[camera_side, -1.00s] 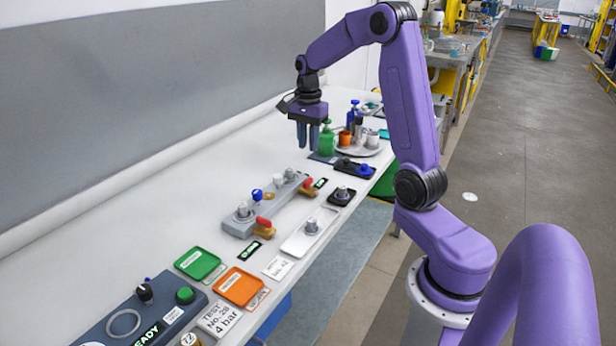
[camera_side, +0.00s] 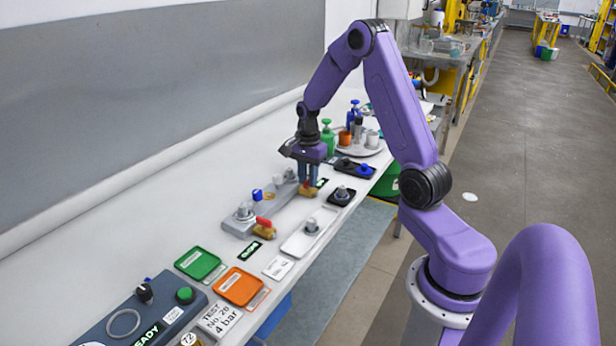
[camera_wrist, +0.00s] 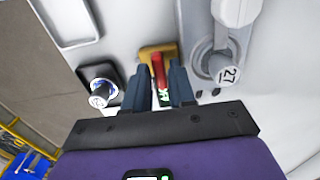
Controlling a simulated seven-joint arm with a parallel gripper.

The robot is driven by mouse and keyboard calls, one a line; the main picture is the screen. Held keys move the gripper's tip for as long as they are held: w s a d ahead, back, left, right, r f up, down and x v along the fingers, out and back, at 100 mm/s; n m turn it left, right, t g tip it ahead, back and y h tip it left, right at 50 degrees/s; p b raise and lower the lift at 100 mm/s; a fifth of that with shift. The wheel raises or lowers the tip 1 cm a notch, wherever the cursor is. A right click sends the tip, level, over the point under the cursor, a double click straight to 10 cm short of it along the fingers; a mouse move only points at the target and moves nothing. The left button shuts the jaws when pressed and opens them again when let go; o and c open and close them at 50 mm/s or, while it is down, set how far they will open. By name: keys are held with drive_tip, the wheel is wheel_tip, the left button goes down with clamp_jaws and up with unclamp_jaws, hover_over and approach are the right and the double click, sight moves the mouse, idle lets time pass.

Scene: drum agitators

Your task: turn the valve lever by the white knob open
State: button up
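The valve by the far end of the grey manifold (camera_side: 252,209) has a brass body (camera_side: 307,191) and a red lever (camera_wrist: 158,70). My gripper (camera_wrist: 161,85) is lowered over it, one finger on each side of the lever. The fingers are apart, with narrow gaps beside the lever; contact cannot be told. In the side view my gripper (camera_side: 307,182) hides most of this lever. A pale knob (camera_side: 278,181) stands beside it on the manifold. A second valve with a red lever (camera_side: 264,222) is at the near end, by a blue knob (camera_side: 257,195).
A black tray with a grey knob (camera_side: 341,193) and a white tray with a knob (camera_side: 311,226) lie to the right. Bottles and cups on a round tray (camera_side: 358,150) stand behind. Green and orange trays (camera_side: 240,286) are nearer.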

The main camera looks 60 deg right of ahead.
clamp_jaws()
drive_tip(key=shift+n, duration=0.3)
drive_tip(key=n, duration=0.3)
drive_tip(key=shift+n, duration=0.3)
drive_tip(key=n, duration=0.3)
drive_tip(key=shift+n, duration=0.3)
drive_tip(key=n, duration=1)
